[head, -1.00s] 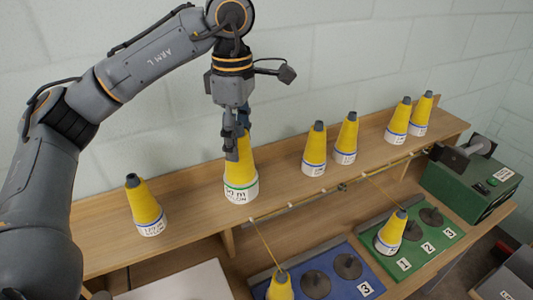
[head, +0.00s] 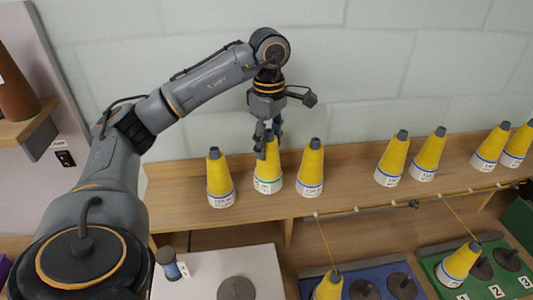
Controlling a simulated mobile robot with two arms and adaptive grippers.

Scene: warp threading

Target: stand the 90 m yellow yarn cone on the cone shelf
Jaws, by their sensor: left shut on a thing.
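The yellow yarn cone with a green band (head: 267,172) is upright between two other yellow cones at the cone shelf (head: 345,202). Its label is too small to read surely now. My left gripper (head: 266,143) points down from above and is shut on the cone's top, hiding its tip. The cone's base is at or just above the shelf board; I cannot tell if it touches. It looks apart from its neighbours, with narrow gaps. My right gripper is not in view.
Blue-banded cones stand left (head: 220,178) and right (head: 311,170) of it, with several more farther right. Below are a blue spindle board (head: 340,275) and a green spindle board (head: 432,262). A white panel (head: 262,268) lies front left. A wall is behind.

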